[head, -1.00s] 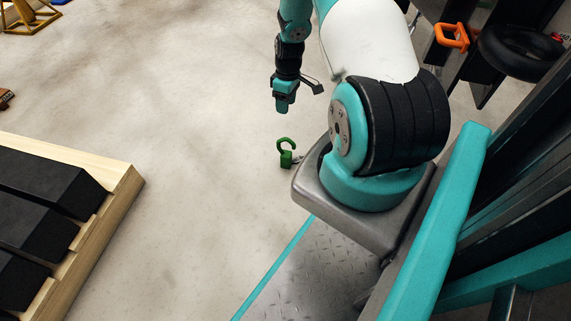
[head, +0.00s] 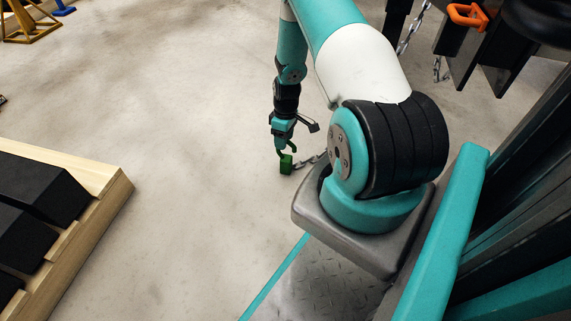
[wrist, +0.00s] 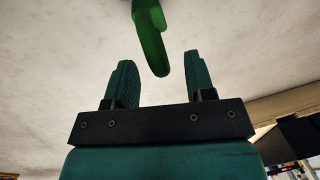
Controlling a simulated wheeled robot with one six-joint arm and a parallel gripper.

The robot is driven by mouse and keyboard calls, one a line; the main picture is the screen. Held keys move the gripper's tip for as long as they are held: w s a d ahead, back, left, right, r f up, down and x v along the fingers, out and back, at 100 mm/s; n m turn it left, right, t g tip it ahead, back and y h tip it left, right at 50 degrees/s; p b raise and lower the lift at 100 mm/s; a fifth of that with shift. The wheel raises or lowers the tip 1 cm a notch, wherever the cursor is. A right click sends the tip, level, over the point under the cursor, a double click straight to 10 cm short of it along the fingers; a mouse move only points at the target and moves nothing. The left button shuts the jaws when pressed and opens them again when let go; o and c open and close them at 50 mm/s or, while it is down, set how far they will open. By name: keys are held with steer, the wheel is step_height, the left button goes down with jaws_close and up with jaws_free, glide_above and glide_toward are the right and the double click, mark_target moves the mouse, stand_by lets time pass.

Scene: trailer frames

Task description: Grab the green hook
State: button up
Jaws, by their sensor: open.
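The green hook (head: 286,164) hangs below my gripper in the head view, with a chain running from it to the right. Its upper curve is partly hidden by the gripper. In the wrist view the green hook's curved end (wrist: 152,40) reaches down toward the gap between the fingers, in front of or just past their tips. My gripper (wrist: 160,75) is open, with a finger on each side of that gap and nothing clasped. In the head view my gripper (head: 283,145) is right at the hook; I cannot tell whether they touch.
A wooden pallet (head: 95,225) with black blocks lies at the lower left. An orange hook (head: 467,16) and black metal parts are at the upper right. A yellow stand (head: 30,22) is at the far upper left. The concrete floor between is clear.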

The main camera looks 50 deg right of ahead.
mark_target(286, 156)
steer(key=f+b, duration=0.2)
steer(key=f, duration=0.1)
steer(key=shift+a+f, duration=0.2)
steer(key=shift+f, duration=0.05)
steer(key=shift+r, duration=0.1)
